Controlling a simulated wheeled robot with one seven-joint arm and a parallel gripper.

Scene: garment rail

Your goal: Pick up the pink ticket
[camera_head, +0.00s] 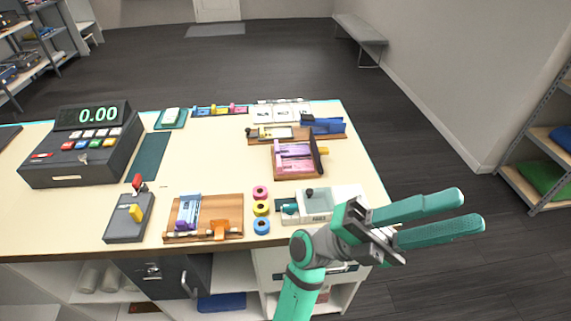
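Pink pieces that look like the ticket (293,150) lie on a wooden holder (316,174) right of the counter's middle. A purplish strip is beside the pink, and I cannot tell whether they are one ticket or several. A dark upright bar stands at the holder's right end. My gripper (470,208) is off the counter's right edge, over the floor. Its two long teal fingers are apart with nothing between them. It is well to the right of and nearer than the pink pieces, touching nothing.
The counter (205,145) holds a till (84,146), a second wooden holder (203,216) with purple and orange pieces, small pink, yellow and blue rolls (261,209), and a pale device (320,205) near my arm. A shelf (540,180) stands at right. The counter's middle is clear.

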